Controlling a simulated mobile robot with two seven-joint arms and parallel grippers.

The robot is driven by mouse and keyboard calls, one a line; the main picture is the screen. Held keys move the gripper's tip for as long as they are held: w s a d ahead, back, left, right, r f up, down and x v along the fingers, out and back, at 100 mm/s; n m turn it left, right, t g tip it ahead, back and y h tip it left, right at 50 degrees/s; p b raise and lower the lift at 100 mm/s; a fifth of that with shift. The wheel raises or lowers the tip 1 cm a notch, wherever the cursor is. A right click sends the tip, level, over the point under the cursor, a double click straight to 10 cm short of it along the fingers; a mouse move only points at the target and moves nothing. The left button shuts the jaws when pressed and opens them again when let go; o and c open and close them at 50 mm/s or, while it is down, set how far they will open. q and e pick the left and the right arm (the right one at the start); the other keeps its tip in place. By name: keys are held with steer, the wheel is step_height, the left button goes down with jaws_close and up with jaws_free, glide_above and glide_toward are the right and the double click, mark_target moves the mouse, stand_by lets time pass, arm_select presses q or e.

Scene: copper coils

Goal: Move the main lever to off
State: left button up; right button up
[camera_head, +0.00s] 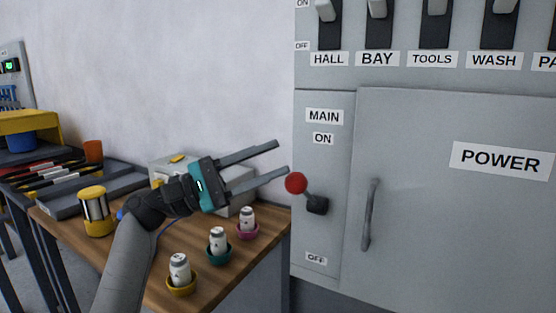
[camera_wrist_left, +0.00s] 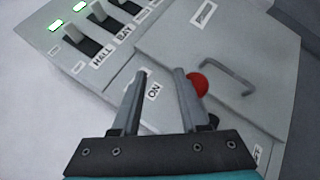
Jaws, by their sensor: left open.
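The main lever is a short dark arm with a red ball knob (camera_head: 296,183) on a dark pivot block (camera_head: 317,205). It sits on the grey power cabinet (camera_head: 330,240) between the MAIN ON label (camera_head: 323,139) and the OFF label (camera_head: 316,259). The arm slants up and left from its pivot. My left gripper (camera_head: 283,157) is open and empty, up and left of the knob in the head view, with its lower finger close to it. In the left wrist view the knob (camera_wrist_left: 198,84) shows beside the right finger, outside the gap. I cannot tell whether they touch. My right gripper is not in view.
A door with a vertical handle (camera_head: 370,215) is right of the lever. Labelled switches, such as BAY (camera_head: 378,10), are above. A wooden table (camera_head: 150,287) below my left arm holds several small cans in coloured cups, a yellow-ended spool (camera_head: 95,212) and a grey box (camera_head: 240,197).

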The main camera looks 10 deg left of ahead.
arm_select(q)
steer(key=s+a, duration=0.3)
steer(key=a, duration=0.3)
steer(key=shift+s+a, duration=0.35)
steer(key=shift+s, duration=0.05)
stand_by(0.4)
steer(key=shift+d, duration=0.1)
stand_by(0.4)
